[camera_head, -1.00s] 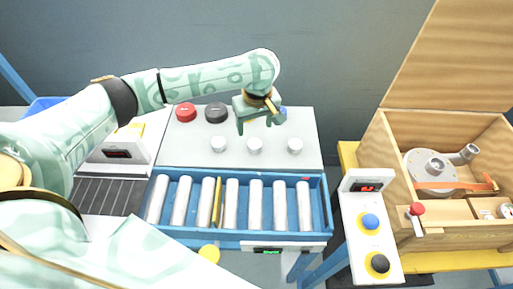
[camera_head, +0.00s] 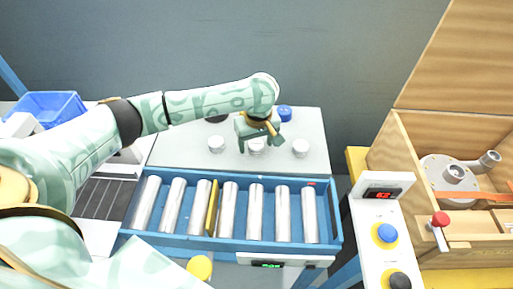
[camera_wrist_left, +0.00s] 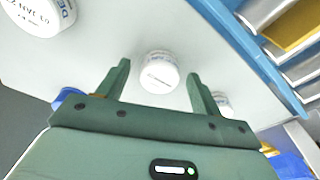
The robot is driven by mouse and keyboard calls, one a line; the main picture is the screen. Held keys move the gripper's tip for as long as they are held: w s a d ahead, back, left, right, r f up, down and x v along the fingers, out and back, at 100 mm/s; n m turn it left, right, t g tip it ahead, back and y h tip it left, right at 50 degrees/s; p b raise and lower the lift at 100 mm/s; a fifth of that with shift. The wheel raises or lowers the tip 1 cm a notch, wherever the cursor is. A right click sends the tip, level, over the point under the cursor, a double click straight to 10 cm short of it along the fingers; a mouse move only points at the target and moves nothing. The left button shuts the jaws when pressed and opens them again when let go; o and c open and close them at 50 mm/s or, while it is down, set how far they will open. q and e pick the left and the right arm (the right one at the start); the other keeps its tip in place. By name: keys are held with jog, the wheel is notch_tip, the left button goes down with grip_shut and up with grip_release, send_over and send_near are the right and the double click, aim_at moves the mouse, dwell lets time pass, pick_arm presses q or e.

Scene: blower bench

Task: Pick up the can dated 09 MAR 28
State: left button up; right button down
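Three small white cans stand in a row on the pale grey plate (camera_head: 315,170): the left can (camera_head: 216,144), the middle can (camera_head: 256,147) and the right can (camera_head: 300,148). My left gripper (camera_head: 258,144) is open over the middle can and partly covers it. In the left wrist view, the middle can (camera_wrist_left: 159,73) shows between and beyond the open fingers; its small print cannot be read. A can at the upper left (camera_wrist_left: 42,14) bears a date that seems to read 03 JAN. Another can (camera_wrist_left: 222,101) is partly behind a finger. My right gripper is not in view.
A blue tray (camera_head: 333,228) with several metal rollers and a yellow divider lies in front of the plate. A blue cap (camera_head: 284,113) and a partly hidden black one (camera_head: 217,117) are behind the cans. A button box (camera_head: 372,222) and open wooden crate (camera_head: 440,254) stand right.

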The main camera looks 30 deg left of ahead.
pick_arm(q)
jog(key=c, duration=0.9)
jog(key=shift+r, duration=0.15)
jog(key=shift+c, duration=0.2)
